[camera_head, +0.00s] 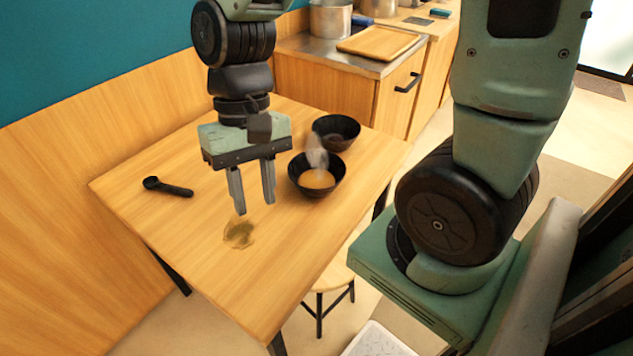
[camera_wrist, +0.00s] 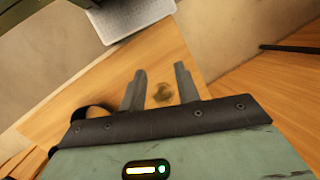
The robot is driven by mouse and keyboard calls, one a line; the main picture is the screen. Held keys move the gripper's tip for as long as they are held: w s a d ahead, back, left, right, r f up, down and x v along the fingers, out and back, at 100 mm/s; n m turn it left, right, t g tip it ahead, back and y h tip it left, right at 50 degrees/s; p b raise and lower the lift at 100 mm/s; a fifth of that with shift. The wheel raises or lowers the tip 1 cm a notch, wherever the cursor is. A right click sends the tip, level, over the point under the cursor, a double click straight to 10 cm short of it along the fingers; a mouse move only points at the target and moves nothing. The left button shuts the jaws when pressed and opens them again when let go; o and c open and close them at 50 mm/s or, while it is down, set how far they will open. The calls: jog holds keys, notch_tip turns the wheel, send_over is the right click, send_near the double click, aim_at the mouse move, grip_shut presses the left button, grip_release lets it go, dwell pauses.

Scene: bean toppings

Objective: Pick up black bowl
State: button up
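Two black bowls stand on the wooden table, right of my gripper in the head view. The nearer black bowl (camera_head: 294,176) holds something orange-yellow, with a pale wisp like steam above it. The farther black bowl (camera_head: 347,142) stands just behind it, and its contents are dark and unclear. My gripper (camera_head: 255,205) points down over the table, left of the nearer bowl and apart from it. Its two fingers are spread with nothing between them. In the wrist view the open fingers (camera_wrist: 160,88) show, with a dark curved edge at the left that may be a bowl.
A black scoop (camera_head: 168,187) lies at the left of the wooden table (camera_head: 190,230). A greenish-brown patch (camera_head: 239,234) lies on the tabletop below my gripper. A round stool (camera_head: 335,276) stands by the near right edge. A counter with a pot (camera_head: 330,20) and wooden tray (camera_head: 378,43) stands behind.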

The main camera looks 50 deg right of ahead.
jog(key=w+d+f+m+t+y+b, duration=0.2)
jog(key=w+d+f+m+y+b, duration=0.15)
jog(key=d+m, duration=0.6)
jog(key=w+d+f+m+t+y+b, duration=0.25)
jog(key=d+f+m+y, duration=0.2)
jog(key=d+m, duration=0.45)
jog(key=s+d+f+m+t+b, duration=0.1)
jog(key=d+f+m+t, duration=0.1)
jog(key=d+m, duration=0.35)
jog(key=d+f+m+t+b, duration=0.2)
jog(key=d+t, duration=0.1)
jog(key=d, duration=0.5)
jog(key=m+t+h+b, duration=0.2)
jog(key=m+t, duration=0.2)
jog(key=m, duration=0.2)
send_near(317, 155)
jog(key=shift+w+a+f+b, duration=0.35)
jog(key=shift+w+f+b, duration=0.25)
jog(key=shift+b, duration=0.15)
jog(key=shift+r+b+x, duration=0.15)
jog(key=shift+b+x, duration=0.25)
jog(key=shift+x, duration=1.1)
jog(key=shift+r+b+x, duration=0.15)
jog(key=shift+b+x, duration=0.2)
jog(key=shift+x, duration=1.1)
jog(key=shift+w+a, duration=0.1)
jog(key=shift+a, duration=0.05)
grip_shut()
